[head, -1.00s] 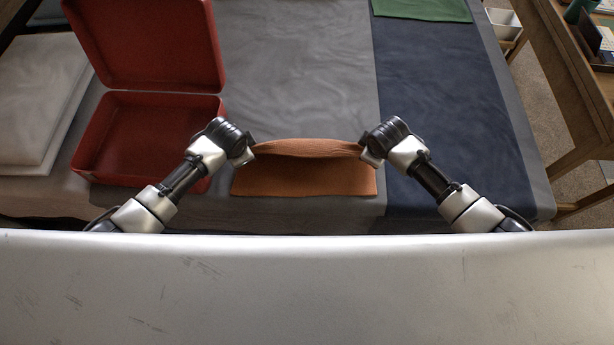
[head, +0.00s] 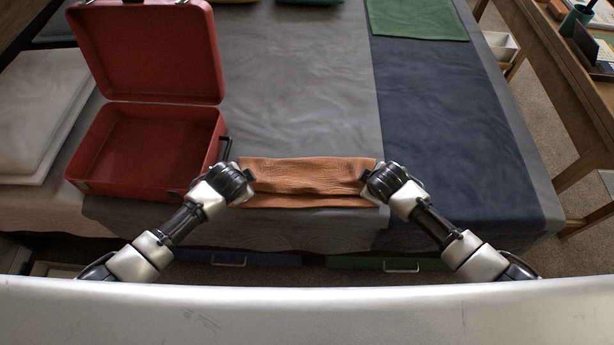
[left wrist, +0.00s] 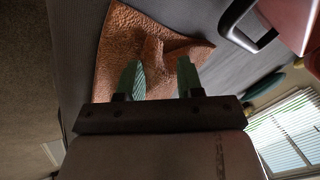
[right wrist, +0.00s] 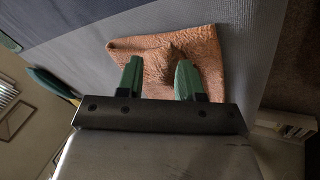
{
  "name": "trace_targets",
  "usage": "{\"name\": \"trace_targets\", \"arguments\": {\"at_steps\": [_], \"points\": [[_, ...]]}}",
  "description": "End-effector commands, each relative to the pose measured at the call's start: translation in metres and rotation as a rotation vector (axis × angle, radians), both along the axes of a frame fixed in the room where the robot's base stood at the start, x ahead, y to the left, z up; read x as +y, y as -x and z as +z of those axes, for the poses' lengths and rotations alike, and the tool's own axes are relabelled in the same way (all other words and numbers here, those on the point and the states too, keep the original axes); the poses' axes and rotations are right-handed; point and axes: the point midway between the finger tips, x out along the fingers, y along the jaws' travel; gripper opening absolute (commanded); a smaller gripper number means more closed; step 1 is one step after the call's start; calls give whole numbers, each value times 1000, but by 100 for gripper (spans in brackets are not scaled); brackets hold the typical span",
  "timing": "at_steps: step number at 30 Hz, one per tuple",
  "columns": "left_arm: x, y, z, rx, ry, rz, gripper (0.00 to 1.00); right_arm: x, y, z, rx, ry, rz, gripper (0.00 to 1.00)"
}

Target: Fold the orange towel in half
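The orange towel (head: 308,172) lies on the grey cloth near the bed's front edge. It appears as a wide strip, its upper layer lying over most of the lower one, with a narrow band showing along the near side. My left gripper (head: 250,176) is at its left end and my right gripper (head: 366,178) at its right end. In the left wrist view the fingers (left wrist: 160,78) are apart, with a raised, wrinkled ridge of towel (left wrist: 150,48) just beyond them. In the right wrist view the fingers (right wrist: 158,80) are also apart, before a similar bump of towel (right wrist: 165,60).
An open red suitcase (head: 150,150) stands left of the towel, close to my left arm. A dark blue cloth (head: 440,120) covers the right side, with a green folded cloth (head: 415,18) at its far end. The grey area beyond the towel is clear.

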Motion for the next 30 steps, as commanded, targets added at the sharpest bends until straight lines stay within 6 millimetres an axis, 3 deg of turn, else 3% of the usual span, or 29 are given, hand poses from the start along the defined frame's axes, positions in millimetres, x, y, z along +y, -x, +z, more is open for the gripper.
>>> {"name": "trace_targets", "arguments": {"at_steps": [11, 30], "points": [[-1, 2, 6, -1, 3, -1, 47, 1, 2, 6, -2, -2, 1, 47], [-1, 56, 85, -1, 2, -2, 47, 1, 56, 85, -1, -2, 2, 47]]}}
